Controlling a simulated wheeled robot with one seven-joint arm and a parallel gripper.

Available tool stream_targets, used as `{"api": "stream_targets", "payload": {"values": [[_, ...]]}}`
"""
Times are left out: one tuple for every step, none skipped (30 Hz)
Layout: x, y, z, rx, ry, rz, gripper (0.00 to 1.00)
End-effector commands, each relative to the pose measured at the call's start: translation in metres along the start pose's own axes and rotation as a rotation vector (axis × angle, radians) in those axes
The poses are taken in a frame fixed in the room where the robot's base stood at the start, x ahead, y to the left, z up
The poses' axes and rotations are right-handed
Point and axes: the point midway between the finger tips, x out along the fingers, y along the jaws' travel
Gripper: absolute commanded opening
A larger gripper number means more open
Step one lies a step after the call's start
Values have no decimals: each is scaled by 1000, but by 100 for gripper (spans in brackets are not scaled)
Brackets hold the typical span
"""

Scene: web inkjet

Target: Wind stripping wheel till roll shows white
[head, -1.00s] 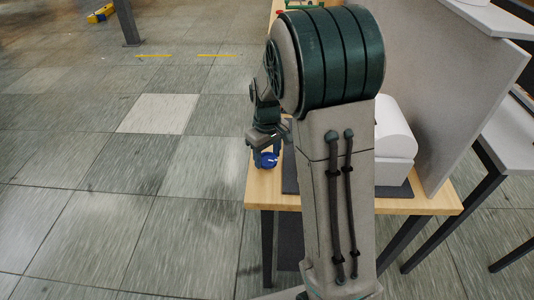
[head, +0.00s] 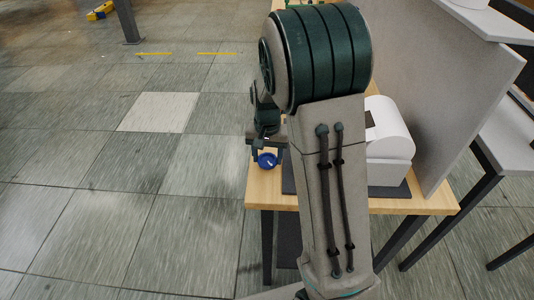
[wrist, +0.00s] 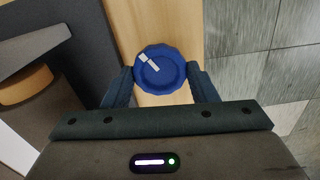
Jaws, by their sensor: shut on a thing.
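The blue wheel (wrist: 165,72) has a ridged rim and a white mark on its face, pointing to the upper left in the wrist view. In the head view the wheel (head: 267,160) sits at the left edge of the wooden table (head: 262,192). My gripper (wrist: 163,78) is shut on the wheel, one finger on each side of its rim. My gripper also shows in the head view (head: 267,148), just above the wheel. A tan roll (wrist: 27,86) shows at the left of the wrist view, with no white seen on it.
A white machine (head: 389,150) stands on a dark mat on the table, partly behind my arm. A grey panel (head: 450,100) rises at the table's right. Open tiled floor lies to the left.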

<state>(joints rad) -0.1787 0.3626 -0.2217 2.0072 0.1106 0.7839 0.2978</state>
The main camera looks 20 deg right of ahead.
Motion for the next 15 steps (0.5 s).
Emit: {"api": "stream_targets", "payload": {"values": [[-2, -1, -1, 22, 3, -2, 30], [-2, -1, -1, 35, 3, -2, 30], [-1, -1, -1, 50, 3, -2, 30], [-1, -1, -1, 61, 4, -2, 30], [-1, -1, -1, 70, 4, -2, 30], [-1, -1, -1, 80, 4, -2, 30], [-1, -1, -1, 87, 4, -2, 30], [-1, 0, -1, 94, 4, -2, 30], [-1, 0, -1, 100, 4, -2, 30], [-1, 0, -1, 104, 4, -2, 30], [-1, 0, -1, 107, 4, -2, 30], [-1, 0, -1, 110, 4, -2, 30], [-1, 0, -1, 112, 4, -2, 30], [-1, 0, -1, 113, 4, -2, 30], [-1, 0, -1, 114, 4, -2, 30]]}}
